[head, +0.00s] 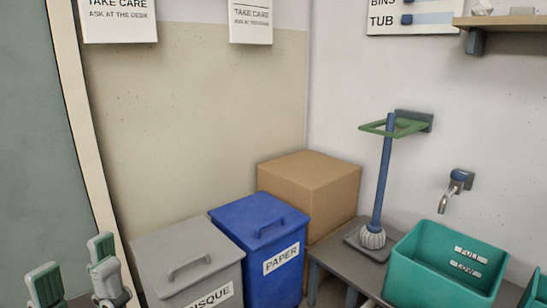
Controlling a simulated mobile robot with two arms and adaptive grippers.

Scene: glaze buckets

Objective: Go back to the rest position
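My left gripper (74,268) shows at the bottom left corner of the head view. Its two grey-green fingers stand upright and apart, with nothing seen between them. It is in front of the door-side wall, left of the grey bin. My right gripper is not in view.
A grey lidded bin (188,265) and a blue bin (262,240) marked PAPER stand side by side, with a cardboard box (310,186) behind. A low grey table (334,262) bears a teal tub (437,278) and a blue-handled brush (384,185). A tap (454,190) juts from the wall.

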